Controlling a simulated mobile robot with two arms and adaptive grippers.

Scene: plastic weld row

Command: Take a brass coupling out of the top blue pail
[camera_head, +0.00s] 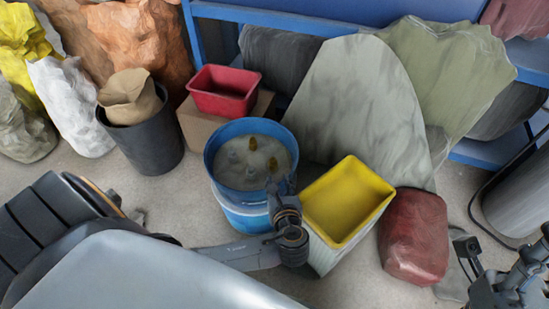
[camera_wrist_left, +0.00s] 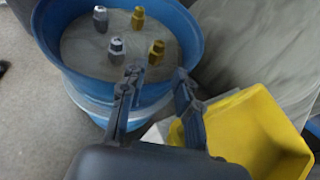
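The top blue pail (camera_head: 212,168) stands mid-view, seemingly stacked on another blue pail. Its grey-beige inside floor holds upright couplings. Two are brass: one farther back (camera_wrist_left: 138,19) and one nearer my gripper (camera_wrist_left: 156,52). Two grey ones stand to their left, one at the back (camera_wrist_left: 101,19) and one nearer (camera_wrist_left: 116,50). My left gripper (camera_wrist_left: 156,78) is open and empty at the pail's near rim, its fingers apart, with the near brass coupling just beyond the gap. In the head view the left gripper (camera_head: 283,187) partly covers the rim. My right gripper (camera_head: 497,268) is at the lower right, far from the pail.
A yellow bin (camera_head: 348,200) stands close right of the pail. A red bin (camera_head: 223,90) on a cardboard box is behind it. A dark bin (camera_head: 150,145) with a paper bag stands left. Grey sacks (camera_head: 360,100) lean behind; a red bundle (camera_head: 413,237) lies right.

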